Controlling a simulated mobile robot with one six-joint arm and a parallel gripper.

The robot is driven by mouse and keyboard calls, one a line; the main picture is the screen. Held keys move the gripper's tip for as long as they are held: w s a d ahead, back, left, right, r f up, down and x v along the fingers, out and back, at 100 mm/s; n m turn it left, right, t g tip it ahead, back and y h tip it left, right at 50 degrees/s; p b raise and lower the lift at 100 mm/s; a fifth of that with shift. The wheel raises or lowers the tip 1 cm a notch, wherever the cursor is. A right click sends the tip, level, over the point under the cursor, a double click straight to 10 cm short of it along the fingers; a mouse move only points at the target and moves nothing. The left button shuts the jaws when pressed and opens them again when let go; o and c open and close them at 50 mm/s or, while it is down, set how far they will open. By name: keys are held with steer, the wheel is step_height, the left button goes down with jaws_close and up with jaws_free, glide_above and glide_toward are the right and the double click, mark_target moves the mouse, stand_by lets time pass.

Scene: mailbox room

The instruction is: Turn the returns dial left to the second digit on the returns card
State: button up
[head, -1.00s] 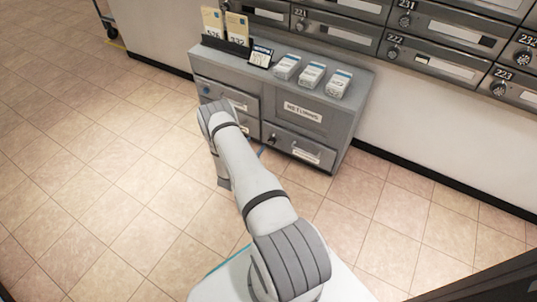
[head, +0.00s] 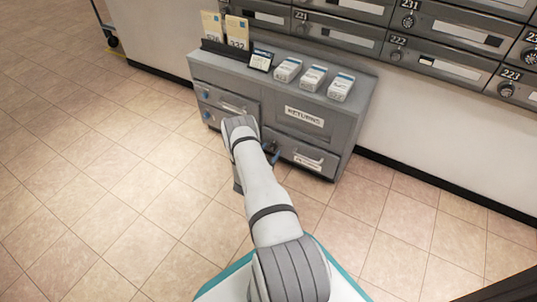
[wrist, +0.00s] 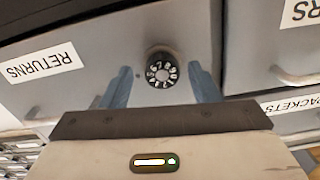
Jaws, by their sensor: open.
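The returns dial (wrist: 162,70) is a round black knob with white digits around its face, on the grey panel beside a RETURNS label (wrist: 42,67) in the wrist view. My gripper (wrist: 160,76) is open, with one blue finger on each side of the dial and visible gaps between. I cannot tell how deep the fingers reach around it. In the head view my arm partly covers the cabinet front around the gripper (head: 272,154). A small black-framed card (head: 260,60) stands on the cabinet top; its writing is too small to read.
The grey returns cabinet (head: 355,110) has drawers with handles. White card stacks (head: 314,78) and tall yellowish cards (head: 237,31) stand on its top. Numbered mailboxes (head: 440,58) line the wall at the right. The tiled floor (head: 110,190) at the left is clear.

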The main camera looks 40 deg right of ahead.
steer(key=shift+c, duration=0.4)
steer(key=shift+s, duration=0.1)
steer(key=c, duration=0.9)
steer(key=shift+a, duration=0.35)
steer(key=shift+d, duration=0.4)
steer(key=shift+d+n, duration=0.1)
steer(key=shift+n, duration=0.9)
steer(key=n, duration=0.4)
steer(key=shift+s, duration=0.15)
steer(key=n, duration=0.9)
steer(key=shift+n, duration=0.3)
steer(key=n, duration=0.4)
steer(key=shift+n, duration=0.3)
